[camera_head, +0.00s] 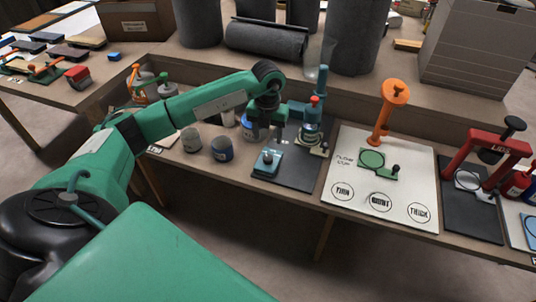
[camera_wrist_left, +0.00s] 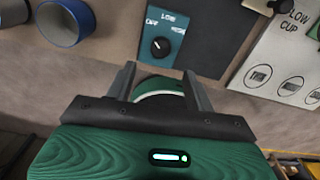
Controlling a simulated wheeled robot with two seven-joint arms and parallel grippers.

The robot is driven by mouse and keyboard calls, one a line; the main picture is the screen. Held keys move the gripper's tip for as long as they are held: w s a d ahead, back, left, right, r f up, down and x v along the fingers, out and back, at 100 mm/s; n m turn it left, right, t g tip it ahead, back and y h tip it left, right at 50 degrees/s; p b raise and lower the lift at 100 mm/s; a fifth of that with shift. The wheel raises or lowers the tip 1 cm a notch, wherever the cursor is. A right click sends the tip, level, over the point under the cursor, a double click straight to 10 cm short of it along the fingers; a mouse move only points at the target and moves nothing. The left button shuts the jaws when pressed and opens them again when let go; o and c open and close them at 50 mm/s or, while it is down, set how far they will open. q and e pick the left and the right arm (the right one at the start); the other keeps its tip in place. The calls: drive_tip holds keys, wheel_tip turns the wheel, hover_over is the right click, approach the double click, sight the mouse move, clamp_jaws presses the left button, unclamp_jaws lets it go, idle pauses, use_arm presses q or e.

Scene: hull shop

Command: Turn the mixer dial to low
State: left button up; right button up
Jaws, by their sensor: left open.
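The mixer dial is a black knob (camera_wrist_left: 159,46) on a teal control box (camera_wrist_left: 178,27) marked OFF, LOW and a partly readable third word. Its white pointer line slants up-left, toward OFF. In the head view the box (camera_head: 264,168) lies on a dark mat, in front of the teal mixer stand (camera_head: 298,108) with its red top knob. My left gripper (camera_wrist_left: 160,72) is open, its two fingers apart and short of the dial in the wrist view. A round green-and-white shape shows between the fingers; I cannot tell what it is. My right gripper is not in view.
A white flow-cup board (camera_head: 345,170) with an orange stand (camera_head: 385,110) lies to the right. A red stand (camera_head: 490,150) is farther right.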

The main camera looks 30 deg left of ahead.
sight(268, 157)
use_arm(q)
wheel_tip(268, 157, down, 9)
idle(0.3)
drive_tip(key=c, duration=1)
